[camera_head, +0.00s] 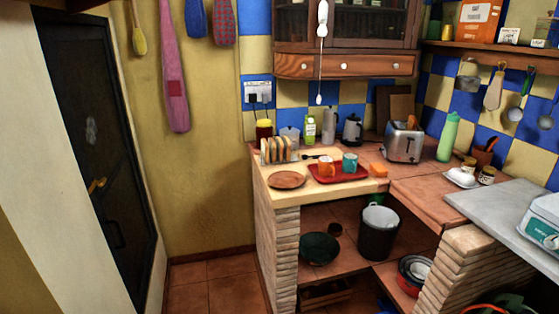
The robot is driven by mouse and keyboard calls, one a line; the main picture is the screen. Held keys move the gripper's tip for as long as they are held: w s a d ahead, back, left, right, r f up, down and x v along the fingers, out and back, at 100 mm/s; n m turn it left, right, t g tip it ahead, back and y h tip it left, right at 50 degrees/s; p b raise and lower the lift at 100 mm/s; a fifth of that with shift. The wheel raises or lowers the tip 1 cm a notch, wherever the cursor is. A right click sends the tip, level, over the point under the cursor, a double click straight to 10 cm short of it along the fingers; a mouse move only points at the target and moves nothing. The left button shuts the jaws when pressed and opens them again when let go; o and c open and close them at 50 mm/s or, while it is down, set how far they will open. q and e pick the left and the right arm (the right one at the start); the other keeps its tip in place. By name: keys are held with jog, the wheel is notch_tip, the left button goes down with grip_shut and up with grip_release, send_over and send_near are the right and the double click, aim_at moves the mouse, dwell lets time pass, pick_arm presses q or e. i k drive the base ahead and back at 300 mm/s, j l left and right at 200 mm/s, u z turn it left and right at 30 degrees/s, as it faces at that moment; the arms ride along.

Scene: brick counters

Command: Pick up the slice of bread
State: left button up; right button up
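Several slices of bread (275,150) stand upright side by side in a rack at the left end of the brick counter, near the wall. A round brown wooden plate (287,180) lies in front of them at the counter's front edge. Neither of my grippers shows in the head view.
A red tray (338,177) with an orange mug (326,167) and a teal mug (349,163) sits right of the plate. Bottles and a kettle (352,130) line the back. Floor left of the counter (208,270) is clear.

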aim_at(412, 121)
jog(key=i, duration=1)
jog(key=k, duration=0.1)
